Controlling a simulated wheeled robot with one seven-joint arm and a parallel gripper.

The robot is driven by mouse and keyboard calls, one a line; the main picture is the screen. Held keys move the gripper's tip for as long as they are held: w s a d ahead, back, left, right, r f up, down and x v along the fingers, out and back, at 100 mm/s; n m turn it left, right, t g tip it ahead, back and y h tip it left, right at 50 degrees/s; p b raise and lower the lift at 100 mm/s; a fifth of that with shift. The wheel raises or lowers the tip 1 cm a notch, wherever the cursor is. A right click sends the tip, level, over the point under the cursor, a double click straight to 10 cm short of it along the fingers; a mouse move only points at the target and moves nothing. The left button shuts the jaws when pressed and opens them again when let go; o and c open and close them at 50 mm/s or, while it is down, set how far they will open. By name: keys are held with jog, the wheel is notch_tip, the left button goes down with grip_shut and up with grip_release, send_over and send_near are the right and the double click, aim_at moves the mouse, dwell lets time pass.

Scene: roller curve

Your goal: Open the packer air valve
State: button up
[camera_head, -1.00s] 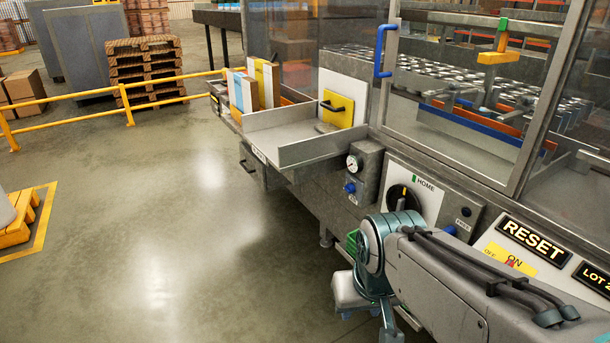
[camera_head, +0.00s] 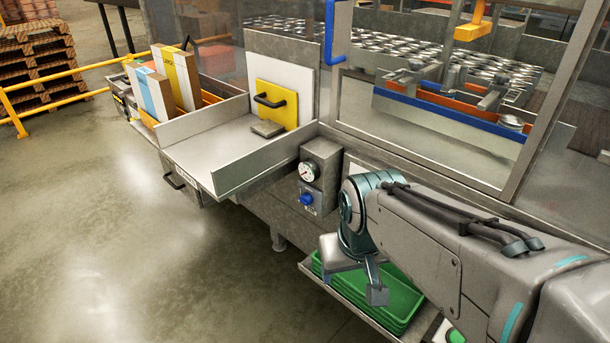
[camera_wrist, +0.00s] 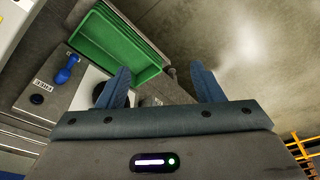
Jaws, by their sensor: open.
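A blue knob (camera_head: 306,199) sits on a small grey box on the packer's front, below a round white gauge (camera_head: 309,171). A small label beside the knob is too small to read. My gripper (camera_wrist: 162,80) is open and empty in the wrist view, its two blue fingers apart. In the head view my arm hangs to the right of the gauge box, apart from it.
Green trays (camera_head: 400,300) lie on a low shelf below my arm; a green tray also shows in the wrist view (camera_wrist: 115,45). A grey chute (camera_head: 250,175) juts out left of the gauge, near a yellow plate with a black handle (camera_head: 277,104). The floor at left is clear.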

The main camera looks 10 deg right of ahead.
jog(key=w+d+f+n+g+h+b, duration=0.1)
jog(key=w+d+f+n+h+b, duration=0.15)
jog(key=w+f, duration=0.35)
jog(key=w+d+f+n+g+h+b, duration=0.1)
jog(key=w+f+n+b, duration=0.2)
jog(key=w, duration=0.4)
jog(key=n+t+h+b, duration=1)
jog(key=n+h, duration=0.1)
jog(key=n, duration=0.6)
send_near(302, 203)
jog(key=b+x, duration=0.1)
jog(key=x, duration=0.8)
jog(key=shift+w+d+f, duration=0.1)
jog(key=shift+w+d, duration=0.15)
jog(key=shift+w, duration=0.05)
jog(key=shift+c, duration=0.3)
jog(key=c, duration=0.9)
